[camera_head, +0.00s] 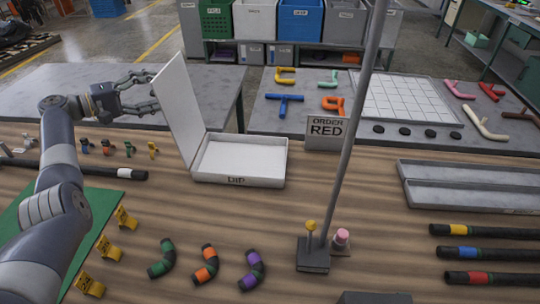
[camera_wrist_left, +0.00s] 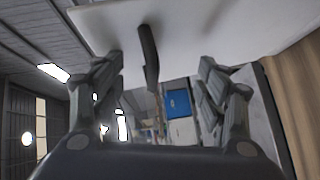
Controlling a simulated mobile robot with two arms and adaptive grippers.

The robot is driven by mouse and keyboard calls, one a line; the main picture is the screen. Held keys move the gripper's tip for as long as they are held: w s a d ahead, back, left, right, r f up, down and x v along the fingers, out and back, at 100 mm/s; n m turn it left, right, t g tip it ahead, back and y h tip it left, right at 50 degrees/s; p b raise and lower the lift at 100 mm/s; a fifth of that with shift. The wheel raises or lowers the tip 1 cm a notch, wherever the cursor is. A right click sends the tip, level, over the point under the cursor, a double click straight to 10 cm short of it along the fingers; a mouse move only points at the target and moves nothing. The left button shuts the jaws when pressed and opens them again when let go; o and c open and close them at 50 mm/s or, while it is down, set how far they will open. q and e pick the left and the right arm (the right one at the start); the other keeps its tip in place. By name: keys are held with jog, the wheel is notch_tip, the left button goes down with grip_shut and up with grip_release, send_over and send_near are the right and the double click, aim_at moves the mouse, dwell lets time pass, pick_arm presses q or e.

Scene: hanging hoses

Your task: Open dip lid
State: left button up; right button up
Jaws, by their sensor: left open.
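The white dip box (camera_head: 238,160), labelled DIP, stands on the wooden table with its tray open and empty. Its white lid (camera_head: 178,108) stands raised along the tray's left side, leaning outward to the left. My left gripper (camera_head: 148,91) is open at the outer left face of the lid, near its middle height. In the left wrist view the lid (camera_wrist_left: 215,28) fills the top, and a dark bar-like handle (camera_wrist_left: 149,58) on it hangs between the spread fingers (camera_wrist_left: 162,88). Whether a finger touches the lid cannot be told. My right gripper is out of view.
A grey pole on a dark base (camera_head: 313,258) stands right of the box. An ORDER RED sign (camera_head: 327,131) is behind it. Coloured hose pieces (camera_head: 206,265) lie in front. A grey tray (camera_head: 470,187) lies right. Small fittings (camera_head: 107,147) stand left of the lid.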

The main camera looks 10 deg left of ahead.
pick_arm(q)
jog(key=shift+r, duration=0.1)
jog(key=v, duration=0.7)
jog(key=shift+p, duration=0.45)
